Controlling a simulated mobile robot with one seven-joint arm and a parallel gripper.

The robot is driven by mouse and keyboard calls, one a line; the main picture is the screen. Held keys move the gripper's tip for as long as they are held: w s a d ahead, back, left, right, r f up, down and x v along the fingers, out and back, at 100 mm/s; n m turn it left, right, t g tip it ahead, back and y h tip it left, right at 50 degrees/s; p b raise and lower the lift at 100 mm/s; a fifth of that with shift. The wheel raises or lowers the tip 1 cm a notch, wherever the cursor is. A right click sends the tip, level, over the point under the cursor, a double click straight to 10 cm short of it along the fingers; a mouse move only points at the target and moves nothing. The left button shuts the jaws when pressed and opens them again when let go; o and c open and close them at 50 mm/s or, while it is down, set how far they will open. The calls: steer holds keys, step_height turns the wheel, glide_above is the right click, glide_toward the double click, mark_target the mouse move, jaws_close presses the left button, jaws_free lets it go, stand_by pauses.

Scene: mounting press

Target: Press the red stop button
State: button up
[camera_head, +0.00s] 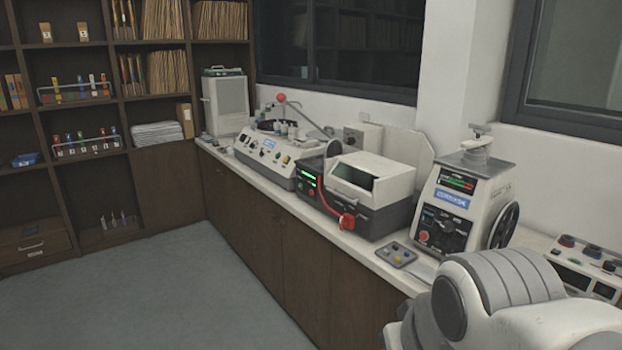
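Several red parts show on the machines along the counter, and I cannot tell for certain which is the stop button. My arm enters at the lower right, in front of the counter and covering part of the right-hand panel. My gripper's fingers are not in view.
The counter (284,203) runs along the right wall above brown cabinets. A small grey pad with coloured buttons (396,254) lies near its front edge. A red-ball lever (281,97) rises farther back. Shelves (95,97) stand at left; the floor (150,297) is clear.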

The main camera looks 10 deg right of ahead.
jaws_close()
stand_by(1.4)
